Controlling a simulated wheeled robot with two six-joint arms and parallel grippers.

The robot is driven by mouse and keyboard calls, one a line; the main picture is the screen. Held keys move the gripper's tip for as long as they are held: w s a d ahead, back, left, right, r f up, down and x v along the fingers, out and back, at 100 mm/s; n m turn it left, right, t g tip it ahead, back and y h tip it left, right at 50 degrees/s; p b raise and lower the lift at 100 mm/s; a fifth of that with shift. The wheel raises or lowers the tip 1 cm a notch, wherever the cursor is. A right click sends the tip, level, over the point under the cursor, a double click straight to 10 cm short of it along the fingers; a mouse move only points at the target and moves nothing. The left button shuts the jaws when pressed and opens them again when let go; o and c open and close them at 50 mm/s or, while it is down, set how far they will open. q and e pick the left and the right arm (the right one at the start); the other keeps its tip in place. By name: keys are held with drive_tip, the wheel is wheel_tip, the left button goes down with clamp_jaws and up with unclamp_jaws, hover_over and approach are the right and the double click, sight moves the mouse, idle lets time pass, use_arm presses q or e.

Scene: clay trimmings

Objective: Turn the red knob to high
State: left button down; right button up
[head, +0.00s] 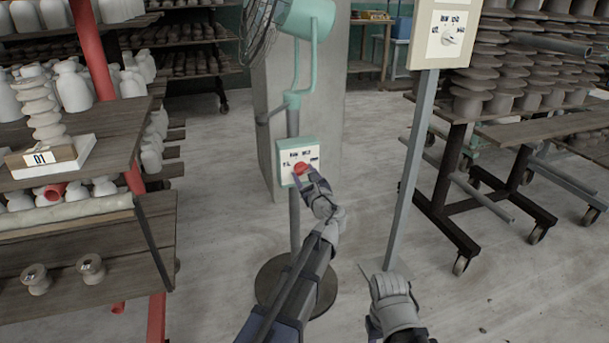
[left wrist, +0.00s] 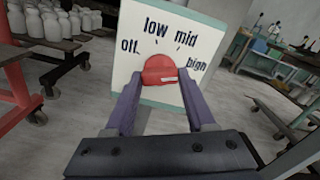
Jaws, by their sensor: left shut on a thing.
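The red knob (head: 303,168) sits on the white face of a green-edged control box (head: 299,148) on the fan's post. In the left wrist view the red knob (left wrist: 159,70) stands below the labels off, low, mid and high, with high at its right. My left gripper (head: 309,181) reaches up to the knob and is shut on it. Its two fingers, in the left wrist view (left wrist: 160,84), lie at either side of the knob. Which label the knob points at I cannot tell. My right gripper (head: 391,287) is low at the front, away from the box; its jaw opening is not clear.
The green fan (head: 306,18) rises above the box, with a concrete pillar (head: 335,90) behind. Another dial panel (head: 445,36) stands on a grey post (head: 410,170) at right. Pottery shelves (head: 100,165) flank the left, and racks (head: 440,150) the right.

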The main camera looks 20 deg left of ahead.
use_arm(q)
drive_tip(key=shift+c, duration=1.2)
unclamp_jaws()
drive_tip(key=v, duration=0.8)
drive_tip(key=shift+w, duration=0.1)
